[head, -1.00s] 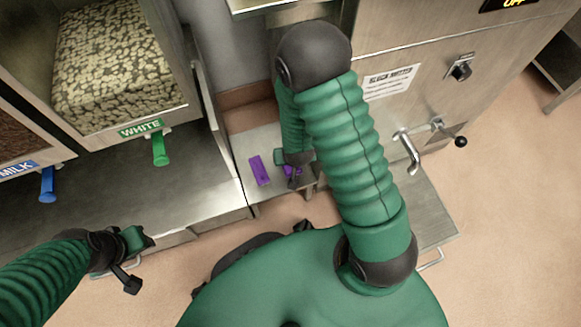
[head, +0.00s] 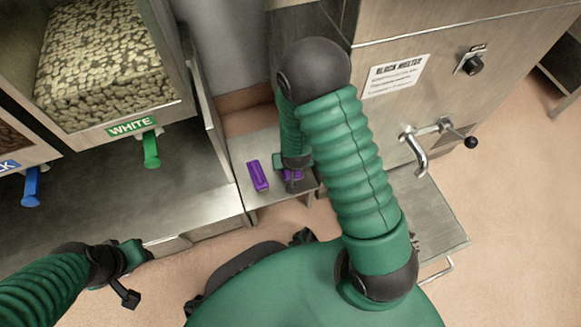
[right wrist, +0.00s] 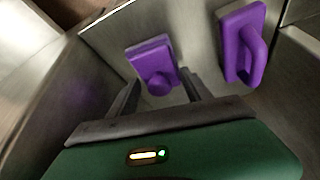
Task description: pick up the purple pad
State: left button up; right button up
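Two purple pieces lie on a low grey metal shelf (head: 262,148). In the head view that second piece shows uncovered (head: 257,175), and the knobbed one is partly hidden by my right gripper (head: 292,184). The right gripper's fingers are apart, with nothing held. My left gripper (head: 130,272) is empty-looking near the counter's front edge; its fingers are unclear.
A metal counter (head: 130,205) stands at left, under dispensers with a green handle (head: 151,150) and a blue handle (head: 31,187). A metal cabinet (head: 440,90) with a spout (head: 415,153) stands at right. Floor is open at far right.

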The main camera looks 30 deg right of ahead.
jog(key=c, duration=0.5)
jog(key=shift+r+p, duration=0.65)
jog(key=p+v, duration=0.3)
jog(key=shift+w+r, duration=0.1)
jog(key=shift+w, duration=0.2)
jog(key=shift+s+a+r+p, duration=0.15)
jog(key=shift+s+a+p, duration=1.25)
jog(key=shift+s, duration=0.6)
jog(key=shift+s+a+r+p, duration=0.1)
jog(key=shift+s+a+p, duration=0.95)
jog(key=shift+s+a, duration=0.85)
jog(key=shift+s+a+r+p, duration=0.15)
jog(key=shift+s+a+p, duration=1.2)
jog(key=shift+s, duration=0.8)
